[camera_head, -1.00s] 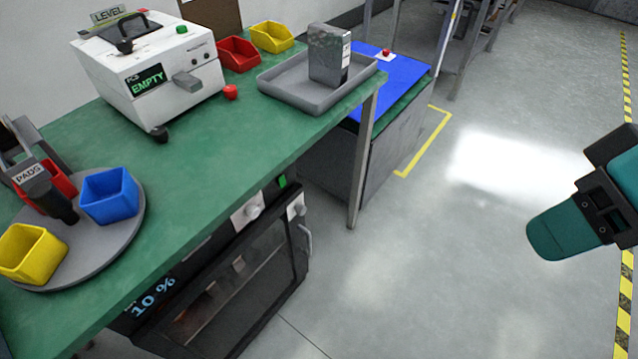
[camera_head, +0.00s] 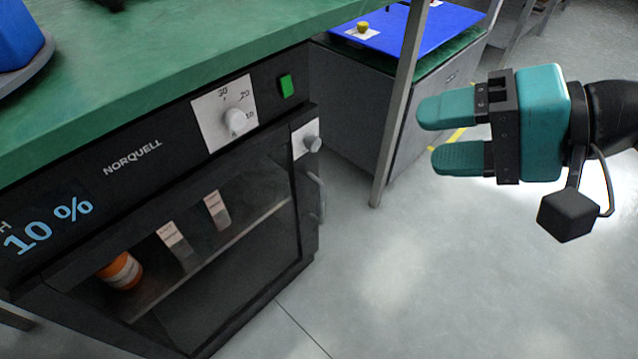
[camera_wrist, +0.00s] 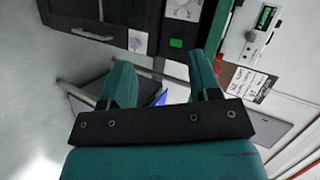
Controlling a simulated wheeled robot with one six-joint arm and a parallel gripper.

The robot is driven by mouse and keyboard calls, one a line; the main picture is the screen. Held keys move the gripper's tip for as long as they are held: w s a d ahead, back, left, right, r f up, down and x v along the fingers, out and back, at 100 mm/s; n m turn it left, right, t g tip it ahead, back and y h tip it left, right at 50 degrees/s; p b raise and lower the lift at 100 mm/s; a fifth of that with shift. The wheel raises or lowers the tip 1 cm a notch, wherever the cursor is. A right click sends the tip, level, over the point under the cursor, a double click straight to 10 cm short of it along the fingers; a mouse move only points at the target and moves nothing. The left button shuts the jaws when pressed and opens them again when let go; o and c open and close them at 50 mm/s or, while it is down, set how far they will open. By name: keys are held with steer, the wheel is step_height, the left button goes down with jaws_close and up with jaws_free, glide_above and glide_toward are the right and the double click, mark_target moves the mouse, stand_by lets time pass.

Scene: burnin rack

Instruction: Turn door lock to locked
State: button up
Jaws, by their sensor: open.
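The door lock (camera_head: 313,143) is a small grey knob on a white plate at the upper right corner of the black cabinet's glass door (camera_head: 215,235). Its setting is too small to read. The lock also shows in the wrist view (camera_wrist: 137,42), up and left of centre. The door looks closed, with a handle (camera_head: 316,195) below the lock. My gripper (camera_head: 432,136) is open and empty, to the right of the lock and apart from it, fingers pointing left. In the wrist view, my two teal fingers (camera_wrist: 160,82) are spread with nothing between them.
A dial (camera_head: 236,120) and a green button (camera_head: 287,85) sit above the door. A blue-topped cabinet (camera_head: 400,28) is behind. The floor at right is clear.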

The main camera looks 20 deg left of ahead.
steer(key=w+a+f+m+t+y+b, duration=0.2)
steer(key=w+f+m+y+b, duration=0.15)
steer(key=f+b, duration=0.75)
steer(key=m+t+y, duration=0.1)
steer(key=m+t, duration=0.2)
steer(key=m, duration=0.4)
glide_toward(317, 146)
steer(key=x, duration=0.9)
steer(key=shift+a+p, duration=0.3)
steer(key=shift+c, duration=0.3)
steer(key=c, duration=0.9)
